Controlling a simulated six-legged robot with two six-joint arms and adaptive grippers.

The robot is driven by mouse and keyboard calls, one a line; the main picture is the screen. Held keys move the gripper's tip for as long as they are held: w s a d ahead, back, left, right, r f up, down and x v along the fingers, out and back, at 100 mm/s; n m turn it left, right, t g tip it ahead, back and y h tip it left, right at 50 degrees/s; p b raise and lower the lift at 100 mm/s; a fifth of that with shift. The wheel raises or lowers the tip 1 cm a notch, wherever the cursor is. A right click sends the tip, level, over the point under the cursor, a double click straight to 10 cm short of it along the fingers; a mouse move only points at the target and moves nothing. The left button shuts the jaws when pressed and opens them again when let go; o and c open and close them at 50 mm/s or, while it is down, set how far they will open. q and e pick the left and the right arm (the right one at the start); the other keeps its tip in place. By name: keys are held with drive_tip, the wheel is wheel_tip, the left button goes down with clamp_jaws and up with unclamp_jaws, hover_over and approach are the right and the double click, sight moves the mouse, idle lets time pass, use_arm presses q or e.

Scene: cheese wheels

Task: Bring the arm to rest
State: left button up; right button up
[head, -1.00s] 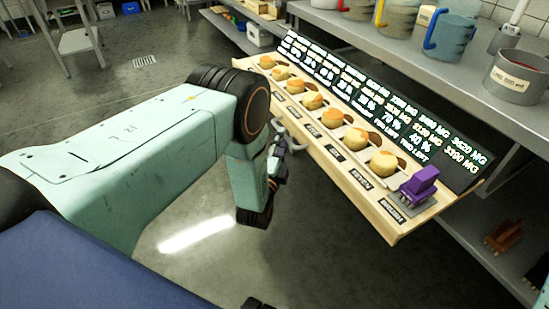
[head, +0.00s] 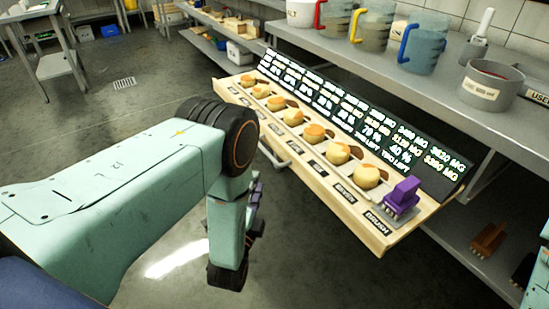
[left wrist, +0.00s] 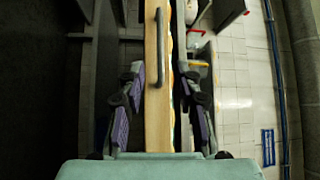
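My left arm (head: 110,185) comes in from the left, bent at a dark round joint. My left gripper (head: 255,212) hangs beyond that joint, partly hidden by my wrist. In the left wrist view my left gripper (left wrist: 163,110) shows two purple-padded fingers spread apart, with nothing held. The wooden front of the cheese rack (head: 345,205) shows between the fingers there, with its grey handle (left wrist: 159,45). In the head view the gripper is apart from the rack, to its left. My right gripper is not in view.
Several cheese wheels (head: 338,153) stand in a row on the rack before a dark sign (head: 360,120). A purple brush (head: 404,195) stands at its near end. Jugs (head: 422,42) and a pot (head: 490,86) stand on the grey counter (head: 440,85). Open floor lies beyond my arm.

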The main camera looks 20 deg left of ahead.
use_arm(q)
drive_tip(key=s+f+n+g+h, duration=0.2)
drive_tip(key=s+f+n+g, duration=0.85)
drive_tip(key=s+f, duration=0.5)
drive_tip(key=s+r+n+g, duration=0.2)
drive_tip(key=s+g, duration=0.2)
drive_tip(key=s, duration=0.5)
drive_tip(key=s+r+n+g, duration=0.2)
drive_tip(key=s+g, duration=0.3)
drive_tip(key=s, duration=0.5)
drive_tip(key=shift+d+r+n+h, duration=0.3)
drive_tip(key=shift+r+n+h, duration=0.05)
drive_tip(key=shift+n+h, duration=0.1)
